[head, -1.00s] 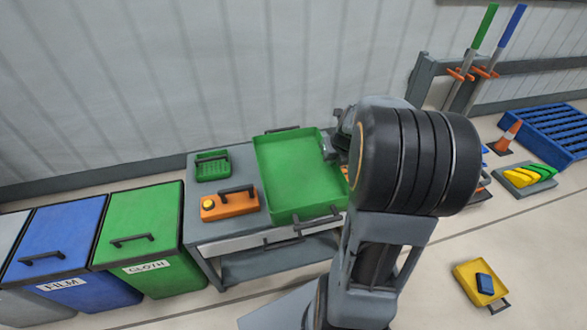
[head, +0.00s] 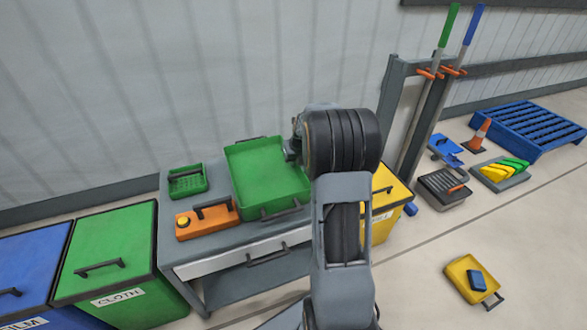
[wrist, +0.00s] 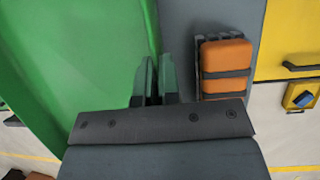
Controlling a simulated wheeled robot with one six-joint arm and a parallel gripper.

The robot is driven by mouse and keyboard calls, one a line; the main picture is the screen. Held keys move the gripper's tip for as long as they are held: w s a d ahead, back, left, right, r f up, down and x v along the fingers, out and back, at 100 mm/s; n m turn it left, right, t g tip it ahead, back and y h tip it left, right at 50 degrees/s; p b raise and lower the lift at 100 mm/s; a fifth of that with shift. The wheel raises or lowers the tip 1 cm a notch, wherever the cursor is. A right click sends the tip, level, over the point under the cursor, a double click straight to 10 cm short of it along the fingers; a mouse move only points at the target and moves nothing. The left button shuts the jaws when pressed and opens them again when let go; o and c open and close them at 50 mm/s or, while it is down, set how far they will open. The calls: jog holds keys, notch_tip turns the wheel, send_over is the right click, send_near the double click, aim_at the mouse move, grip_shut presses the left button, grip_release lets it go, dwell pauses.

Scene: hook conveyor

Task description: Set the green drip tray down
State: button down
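The green drip tray (head: 268,178) is a shallow, wide tray with dark handles at its far and near ends. It is level at the right part of the grey worktable (head: 225,243); I cannot tell whether it rests on the top or is just above it. My gripper (head: 294,149) is at the tray's right rim. In the wrist view, my gripper's two fingers (wrist: 155,80) are close together around the rim of the green tray (wrist: 85,60). My arm hides part of the table's right end.
An orange box (head: 207,217) and a small green basket (head: 187,180) stand left of the tray. An orange strapped case (wrist: 226,68) lies right of it. A green bin (head: 110,260) and a yellow bin (head: 385,205) flank the table. A yellow tray (head: 468,278) is on the floor.

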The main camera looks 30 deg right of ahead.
jog(key=shift+w+f, duration=0.3)
jog(key=shift+f, duration=0.1)
jog(key=shift+f+b, duration=0.75)
jog(key=shift+f, duration=0.8)
jog(key=c, duration=1.7)
grip_release()
jog(key=shift+f, duration=0.15)
jog(key=shift+c, duration=0.2)
jog(key=o, duration=0.4)
